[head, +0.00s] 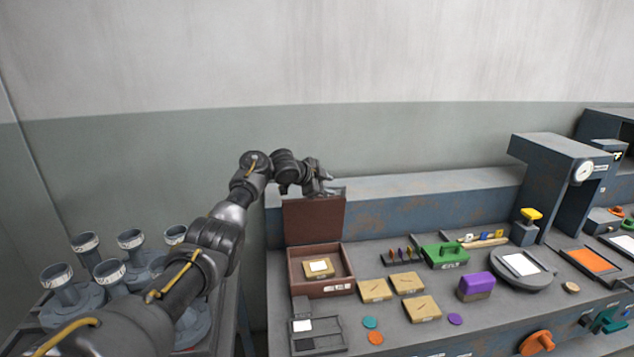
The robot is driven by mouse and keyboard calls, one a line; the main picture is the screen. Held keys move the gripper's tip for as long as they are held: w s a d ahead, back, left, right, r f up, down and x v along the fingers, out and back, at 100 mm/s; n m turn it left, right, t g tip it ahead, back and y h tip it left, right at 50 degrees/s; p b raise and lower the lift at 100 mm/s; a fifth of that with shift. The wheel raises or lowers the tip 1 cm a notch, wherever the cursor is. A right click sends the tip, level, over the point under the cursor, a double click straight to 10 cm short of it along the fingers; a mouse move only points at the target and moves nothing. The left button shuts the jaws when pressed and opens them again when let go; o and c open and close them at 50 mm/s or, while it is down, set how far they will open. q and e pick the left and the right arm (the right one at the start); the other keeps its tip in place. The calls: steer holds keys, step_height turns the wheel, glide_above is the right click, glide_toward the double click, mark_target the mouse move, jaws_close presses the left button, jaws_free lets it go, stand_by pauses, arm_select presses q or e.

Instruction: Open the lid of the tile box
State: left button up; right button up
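The brown tile box (346,263) stands at the left end of the workbench. Its lid (314,222) stands raised, close to upright, along the back of the box. My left gripper (328,185) is at the lid's top edge, with the arm reaching in from the left. Whether its fingers touch the lid, and whether they are open or shut, is too small to tell. My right gripper is not in view.
Several tan tiles (423,309) lie right of the box. A grey tray (318,342) lies in front. Grey cylindrical pieces (64,290) stand at left.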

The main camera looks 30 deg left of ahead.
arm_select(q)
steer(key=b+v, duration=0.1)
steer(key=v, duration=0.5)
stand_by(0.4)
